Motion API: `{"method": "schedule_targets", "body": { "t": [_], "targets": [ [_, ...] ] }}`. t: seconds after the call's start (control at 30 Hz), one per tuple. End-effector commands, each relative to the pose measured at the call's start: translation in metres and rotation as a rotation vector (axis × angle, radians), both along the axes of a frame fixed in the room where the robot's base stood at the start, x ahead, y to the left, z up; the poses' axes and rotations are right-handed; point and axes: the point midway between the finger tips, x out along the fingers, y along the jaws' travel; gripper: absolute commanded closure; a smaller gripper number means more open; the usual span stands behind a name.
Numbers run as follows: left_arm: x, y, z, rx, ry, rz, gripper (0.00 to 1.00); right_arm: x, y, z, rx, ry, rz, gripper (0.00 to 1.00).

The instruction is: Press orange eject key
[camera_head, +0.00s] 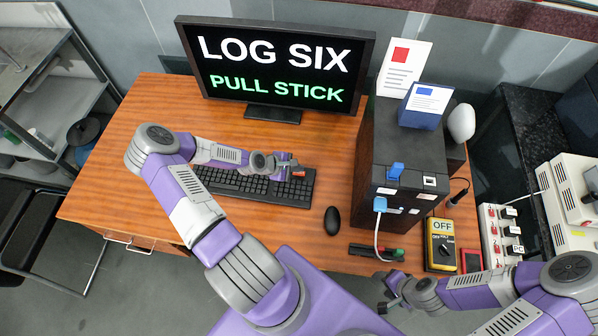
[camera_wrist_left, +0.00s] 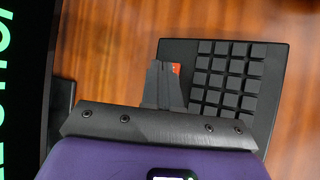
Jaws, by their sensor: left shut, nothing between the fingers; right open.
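The orange eject key (camera_head: 299,173) is at the right end of the black keyboard (camera_head: 240,186), near its back edge. In the left wrist view the orange key (camera_wrist_left: 176,68) shows only as a small red-orange sliver beside the fingertips. My left gripper (camera_head: 288,162) is shut and empty, right over that corner of the keyboard. The closed fingers (camera_wrist_left: 160,64) hide most of the key. I cannot tell whether they touch it. My right gripper (camera_head: 385,290) is open and empty, off the table's front edge.
The monitor (camera_head: 275,68) reads LOG SIX, PULL STICK. A black mouse (camera_head: 332,220) lies right of the keyboard. A black computer tower (camera_head: 402,150) with a blue stick (camera_head: 379,204) and a yellow meter (camera_head: 441,245) stand further right. The table's left side is clear.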

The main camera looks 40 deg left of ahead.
Motion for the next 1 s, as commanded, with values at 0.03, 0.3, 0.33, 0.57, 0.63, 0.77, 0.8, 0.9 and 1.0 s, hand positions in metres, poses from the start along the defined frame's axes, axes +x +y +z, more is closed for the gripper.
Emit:
{"method": "schedule_targets", "body": {
  "t": [0.03,0.3,0.33,0.57,0.63,0.77,0.8,0.9,1.0],
  "targets": [
    [0.000,0.000,0.004,0.000,0.000,0.000,1.00,0.000,0.000,0.004,0.000,0.000,0.000,0.41],
    [0.000,0.000,0.031,0.000,0.000,0.000,1.00,0.000,0.000,0.029,0.000,0.000,0.000,0.41],
    [0.000,0.000,0.034,0.000,0.000,0.000,1.00,0.000,0.000,0.032,0.000,0.000,0.000,0.41],
    [0.000,0.000,0.051,0.000,0.000,0.000,1.00,0.000,0.000,0.047,0.000,0.000,0.000,0.41],
    [0.000,0.000,0.051,0.000,0.000,0.000,1.00,0.000,0.000,0.047,0.000,0.000,0.000,0.41],
    [0.000,0.000,0.049,0.000,0.000,0.000,1.00,0.000,0.000,0.045,0.000,0.000,0.000,0.41],
    [0.000,0.000,0.049,0.000,0.000,0.000,1.00,0.000,0.000,0.045,0.000,0.000,0.000,0.41],
    [0.000,0.000,0.049,0.000,0.000,0.000,1.00,0.000,0.000,0.045,0.000,0.000,0.000,0.41],
    [0.000,0.000,0.049,0.000,0.000,0.000,1.00,0.000,0.000,0.045,0.000,0.000,0.000,0.41]
  ]
}}
